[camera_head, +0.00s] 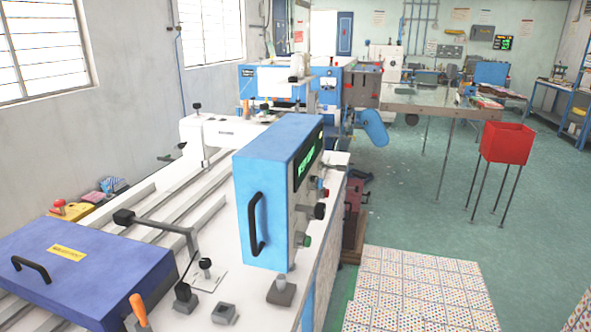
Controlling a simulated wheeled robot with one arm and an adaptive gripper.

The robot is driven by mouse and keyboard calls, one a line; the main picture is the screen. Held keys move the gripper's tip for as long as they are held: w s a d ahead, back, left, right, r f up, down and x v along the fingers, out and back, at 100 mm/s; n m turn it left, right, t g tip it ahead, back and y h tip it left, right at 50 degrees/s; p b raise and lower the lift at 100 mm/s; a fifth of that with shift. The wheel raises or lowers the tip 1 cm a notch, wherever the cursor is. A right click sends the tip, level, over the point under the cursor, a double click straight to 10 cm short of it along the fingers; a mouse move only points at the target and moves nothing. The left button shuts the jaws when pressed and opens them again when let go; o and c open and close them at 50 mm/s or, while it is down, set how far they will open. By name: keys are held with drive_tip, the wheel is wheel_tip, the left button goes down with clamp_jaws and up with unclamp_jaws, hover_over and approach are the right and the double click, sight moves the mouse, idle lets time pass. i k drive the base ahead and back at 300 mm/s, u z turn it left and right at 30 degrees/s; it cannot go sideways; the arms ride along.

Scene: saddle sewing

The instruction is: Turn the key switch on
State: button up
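A blue control box (272,195) stands on the near machine, with a black handle (256,224) on the side facing me. Its narrow right face is seen at a steep angle. It carries a green lit display (308,162), a black knob (319,211), a green button (306,241) and a small red-tipped control (325,192). I cannot tell which of these controls, if any, is the key switch, or how it is set. My gripper is not in view.
A blue cover with a handle (85,268) and an orange-handled lever (139,309) are at the lower left. A red bin on thin legs (507,143) stands at the right. Stacks of patterned sheets (418,290) lie on the floor. Green floor (540,240) is clear around the bin.

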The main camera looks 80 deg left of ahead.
sight(342, 168)
drive_tip(key=u, duration=2.55)
drive_tip(key=k, duration=0.5)
drive_tip(key=z, duration=1)
drive_tip(key=i, duration=1.8)
drive_tip(key=u, duration=2.45)
